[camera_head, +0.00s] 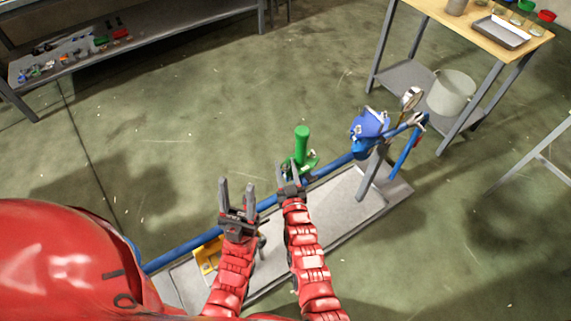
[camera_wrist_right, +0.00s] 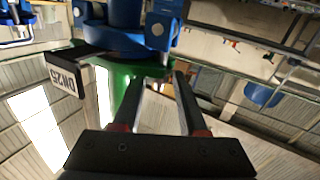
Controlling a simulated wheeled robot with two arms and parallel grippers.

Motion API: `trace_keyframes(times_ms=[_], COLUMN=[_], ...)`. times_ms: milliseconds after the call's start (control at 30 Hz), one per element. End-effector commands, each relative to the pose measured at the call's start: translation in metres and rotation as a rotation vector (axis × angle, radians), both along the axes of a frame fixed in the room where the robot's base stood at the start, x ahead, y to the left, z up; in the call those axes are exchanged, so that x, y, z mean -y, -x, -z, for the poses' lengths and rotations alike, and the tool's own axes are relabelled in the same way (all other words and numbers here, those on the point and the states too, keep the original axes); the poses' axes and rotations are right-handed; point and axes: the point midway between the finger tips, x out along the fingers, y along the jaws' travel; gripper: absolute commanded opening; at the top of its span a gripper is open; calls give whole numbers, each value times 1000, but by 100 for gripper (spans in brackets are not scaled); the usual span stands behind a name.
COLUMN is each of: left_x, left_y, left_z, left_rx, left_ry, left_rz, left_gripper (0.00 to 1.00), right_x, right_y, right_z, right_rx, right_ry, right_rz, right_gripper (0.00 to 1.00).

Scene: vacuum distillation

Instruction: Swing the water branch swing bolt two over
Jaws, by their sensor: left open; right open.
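A blue pipe (camera_head: 185,249) runs low across the skid. On it sit a green fitting with an upright green cylinder (camera_head: 302,140) and, further right, a blue housing (camera_head: 369,128) with light metal parts at its rim. I cannot tell which part is swing bolt two. My right gripper (camera_head: 291,174) is open beside the green fitting and hides part of it. In the right wrist view, its fingers (camera_wrist_right: 158,80) point at a green body (camera_wrist_right: 122,78) under blue flanged parts (camera_wrist_right: 125,42) with a bolt head (camera_wrist_right: 157,30). My left gripper (camera_head: 237,186) is open and empty, left of the right one.
The grey skid base (camera_head: 340,205) lies under the pipe, with a yellow part (camera_head: 207,256) near its left end. A gauge (camera_head: 411,98) stands by the blue housing. A tag reading DN25 (camera_wrist_right: 62,88) hangs close. A wooden-topped table (camera_head: 470,35) stands at the back right.

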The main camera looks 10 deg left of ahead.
Motion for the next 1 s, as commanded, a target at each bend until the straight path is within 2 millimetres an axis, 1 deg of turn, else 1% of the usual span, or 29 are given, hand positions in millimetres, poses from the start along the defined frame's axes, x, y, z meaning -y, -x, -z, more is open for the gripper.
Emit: trace_keyframes(times_ms=[100, 367, 400, 467, 600, 633, 867, 1000], left_x=[0, 0, 0, 0, 0, 0, 0, 0], left_y=[0, 0, 0, 0, 0, 0, 0, 0], left_z=[-1, -1, -1, -1, -1, -1, 0, 3], left_rx=[0, 0, 0, 0, 0, 0, 0, 0], left_ry=[0, 0, 0, 0, 0, 0, 0, 0], left_rz=[0, 0, 0, 0, 0, 0, 0, 0], left_gripper=[50, 50, 50, 50, 50, 50, 50, 50], right_x=[-2, -2, -2, -2, -2, -2, -2, 1], right_y=[-5, -5, -5, -5, -5, -5, -5, -8], right_z=[-1, 0, 0, 0, 0, 0, 0, 0], right_rx=[1, 1, 1, 0, 1, 1, -2, -45], right_ry=[1, 1, 1, 1, 1, 1, -3, -46], right_rz=[0, 0, 0, 0, 0, 0, 0, 1], right_gripper=[42, 42, 38, 27, 2, 0, 0, 0])
